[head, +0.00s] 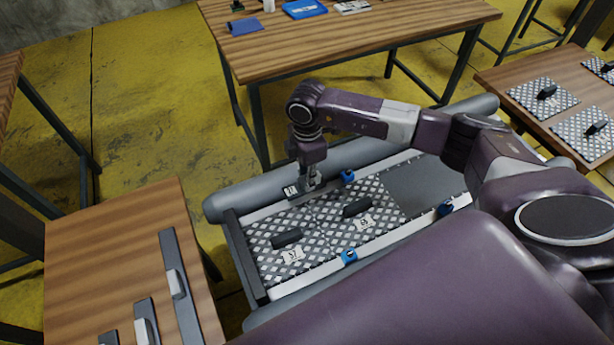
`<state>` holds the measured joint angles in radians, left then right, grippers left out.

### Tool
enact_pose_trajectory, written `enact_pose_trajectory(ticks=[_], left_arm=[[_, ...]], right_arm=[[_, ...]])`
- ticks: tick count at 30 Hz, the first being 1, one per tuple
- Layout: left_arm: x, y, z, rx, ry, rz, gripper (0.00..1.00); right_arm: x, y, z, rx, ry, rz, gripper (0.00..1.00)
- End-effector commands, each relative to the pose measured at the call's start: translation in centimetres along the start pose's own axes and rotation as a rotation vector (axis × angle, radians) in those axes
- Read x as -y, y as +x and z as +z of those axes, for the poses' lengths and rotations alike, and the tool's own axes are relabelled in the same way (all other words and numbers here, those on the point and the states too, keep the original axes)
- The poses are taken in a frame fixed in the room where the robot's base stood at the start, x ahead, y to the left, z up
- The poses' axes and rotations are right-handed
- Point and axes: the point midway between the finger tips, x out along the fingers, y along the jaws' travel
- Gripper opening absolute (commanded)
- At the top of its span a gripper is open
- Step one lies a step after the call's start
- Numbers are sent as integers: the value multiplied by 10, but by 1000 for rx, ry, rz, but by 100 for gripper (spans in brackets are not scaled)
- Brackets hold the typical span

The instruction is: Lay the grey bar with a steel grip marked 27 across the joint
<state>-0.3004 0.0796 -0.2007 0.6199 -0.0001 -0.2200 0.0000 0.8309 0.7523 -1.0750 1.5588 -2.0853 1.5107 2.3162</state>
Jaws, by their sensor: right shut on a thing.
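My right gripper (308,184) points down at the far side rail of the boat and is shut on a short grey bar (291,193). The bar's labelled end shows left of the fingers; its number is too small to read surely, and the fingers hide much of its grip. The bar is at the rail, near the far end of the joint (318,217) between two chequered floor panels. I cannot tell whether it touches the rail. The near panel (267,268) and the second panel (384,199) have black handles. My left gripper is out of view.
Several grey bars with steel grips, one long (182,310), lie on the left wooden table (85,260). Blue clamps (349,256) sit along the boat's rails. A back table (340,45) holds small items; the right table (568,75) holds more chequered panels.

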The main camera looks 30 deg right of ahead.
Motion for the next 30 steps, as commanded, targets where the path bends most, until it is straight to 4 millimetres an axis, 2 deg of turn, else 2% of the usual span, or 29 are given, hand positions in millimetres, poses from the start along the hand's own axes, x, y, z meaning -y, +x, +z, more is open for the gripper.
enact_pose_trajectory(ticks=[17, 30], left_arm=[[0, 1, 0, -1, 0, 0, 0], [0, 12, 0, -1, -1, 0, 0]], right_arm=[[0, 1, 0, 0, 0, 0, 0], [0, 18, 0, 0, 0, 0, 0]])
